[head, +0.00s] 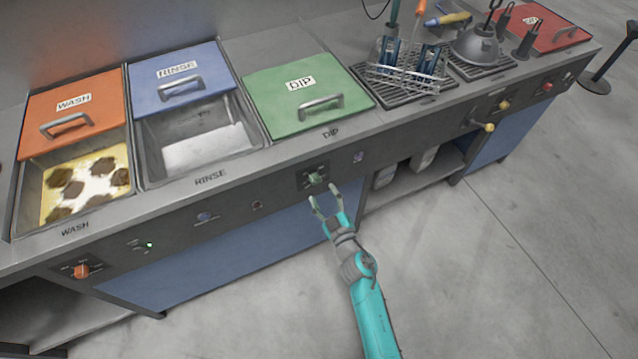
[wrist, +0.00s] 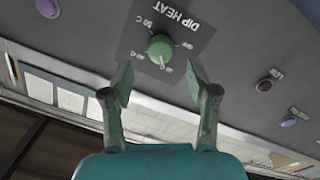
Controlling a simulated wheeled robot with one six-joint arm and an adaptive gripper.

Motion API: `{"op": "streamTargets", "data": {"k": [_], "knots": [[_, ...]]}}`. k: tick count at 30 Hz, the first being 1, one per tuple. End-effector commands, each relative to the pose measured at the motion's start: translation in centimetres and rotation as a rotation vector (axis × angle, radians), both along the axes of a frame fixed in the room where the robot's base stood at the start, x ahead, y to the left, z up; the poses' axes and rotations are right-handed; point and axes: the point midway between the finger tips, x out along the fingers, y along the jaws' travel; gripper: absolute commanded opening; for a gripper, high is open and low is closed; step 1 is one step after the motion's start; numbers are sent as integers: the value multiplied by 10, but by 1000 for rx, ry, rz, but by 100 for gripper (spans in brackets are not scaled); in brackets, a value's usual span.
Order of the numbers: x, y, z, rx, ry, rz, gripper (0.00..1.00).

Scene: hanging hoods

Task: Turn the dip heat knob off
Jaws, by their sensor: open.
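The dip heat knob (head: 316,180) is a round green knob on the dark front panel, below the closed green DIP lid (head: 306,95). In the wrist view the knob (wrist: 161,49) sits on a dark plate lettered DIP HEAT, with markings around it; one reads 50 C. A pale mark shows at its lower edge in that view. My gripper (head: 325,200) is open and empty, just in front of and slightly below the knob. In the wrist view its two fingers (wrist: 162,85) are spread, with the knob beyond the gap between their tips, apart from them.
Other controls share the panel: an orange knob (head: 81,271), a blue button (head: 205,218) and a yellow knob (head: 489,127). The orange WASH lid (head: 72,110) and blue RINSE lid (head: 180,75) partly cover their basins. The floor (head: 480,270) in front is clear.

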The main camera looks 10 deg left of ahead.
Motion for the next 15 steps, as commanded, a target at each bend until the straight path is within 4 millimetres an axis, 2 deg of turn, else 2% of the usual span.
{"op": "streamTargets", "data": {"k": [6,15], "knots": [[28,17,0,1,0,1,59],[43,26,-1,0,2,0,59]]}}
